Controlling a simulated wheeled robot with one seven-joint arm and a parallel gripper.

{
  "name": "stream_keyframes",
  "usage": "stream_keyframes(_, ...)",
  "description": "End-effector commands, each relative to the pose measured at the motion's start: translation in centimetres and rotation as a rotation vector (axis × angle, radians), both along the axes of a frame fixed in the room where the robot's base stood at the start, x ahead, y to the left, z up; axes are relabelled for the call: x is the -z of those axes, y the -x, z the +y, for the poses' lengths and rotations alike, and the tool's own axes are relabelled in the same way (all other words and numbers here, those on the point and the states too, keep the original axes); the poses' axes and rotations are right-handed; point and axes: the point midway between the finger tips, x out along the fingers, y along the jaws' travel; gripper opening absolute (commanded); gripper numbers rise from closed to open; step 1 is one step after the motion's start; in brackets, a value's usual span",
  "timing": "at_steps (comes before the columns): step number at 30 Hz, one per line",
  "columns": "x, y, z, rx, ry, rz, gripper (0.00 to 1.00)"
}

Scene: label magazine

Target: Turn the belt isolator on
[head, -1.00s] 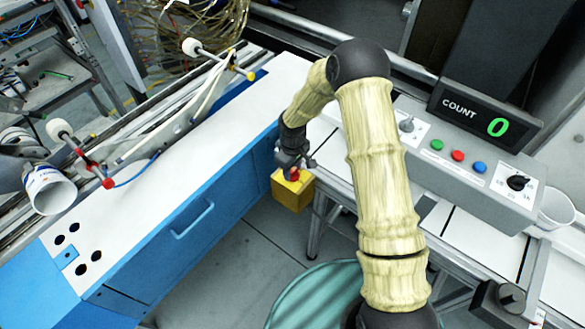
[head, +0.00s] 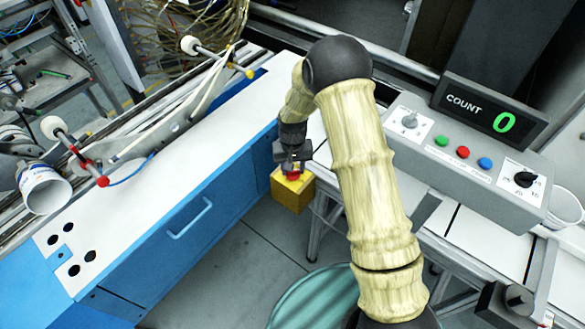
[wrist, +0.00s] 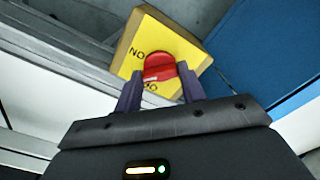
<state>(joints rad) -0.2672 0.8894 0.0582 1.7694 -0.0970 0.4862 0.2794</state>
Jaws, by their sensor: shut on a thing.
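The belt isolator is a yellow box (head: 291,194) on the side of the blue cabinet, low beside the bench, with a red knob (wrist: 159,67) on its yellow face. In the wrist view the box (wrist: 142,34) carries black lettering, partly covered by the knob and fingers. My gripper (wrist: 160,85) is at the knob with one finger on each side, shut on it. In the head view my gripper (head: 292,168) hides most of the knob.
A grey control panel (head: 465,165) with a dial, coloured buttons, a second knob and a COUNT display (head: 483,112) reading 0 stands on the right. A white-topped blue cabinet (head: 165,235) is on the left. A teal round object (head: 310,300) is below my arm.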

Motion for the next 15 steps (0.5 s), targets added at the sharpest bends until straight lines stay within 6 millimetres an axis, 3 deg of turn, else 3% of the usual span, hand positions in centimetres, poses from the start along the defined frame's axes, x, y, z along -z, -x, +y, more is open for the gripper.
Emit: stream_keyframes(15,-0.21,-0.16,0.11,0.485,-0.002,-0.006,0.17)
